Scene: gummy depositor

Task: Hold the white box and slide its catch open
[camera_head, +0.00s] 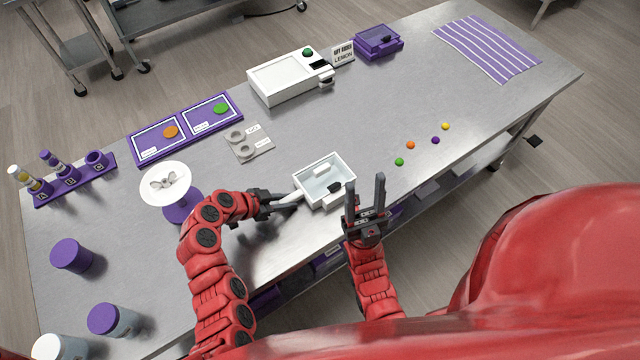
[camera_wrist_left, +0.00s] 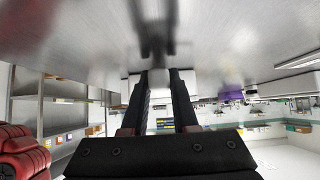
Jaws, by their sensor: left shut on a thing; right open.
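The white box (camera_head: 310,174) is a small open-topped tub near the front edge of the table. It has a pale handle (camera_head: 287,199) on its left and a black catch (camera_head: 334,187) on its front side. My left gripper (camera_head: 278,199) is shut on the handle from the left. In the left wrist view its two dark fingers (camera_wrist_left: 160,78) point at a white shape that is too blurred to make out. My right gripper (camera_head: 365,184) is open and empty, its fingers upright just right of the catch and apart from it.
A white machine with a green button (camera_head: 285,82) stands at the back, with a purple box (camera_head: 378,42) beyond it. Several coloured gummies (camera_head: 410,145) lie to the right. A white dish on a purple stand (camera_head: 180,207) is close to my left arm. The table's right side has free room.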

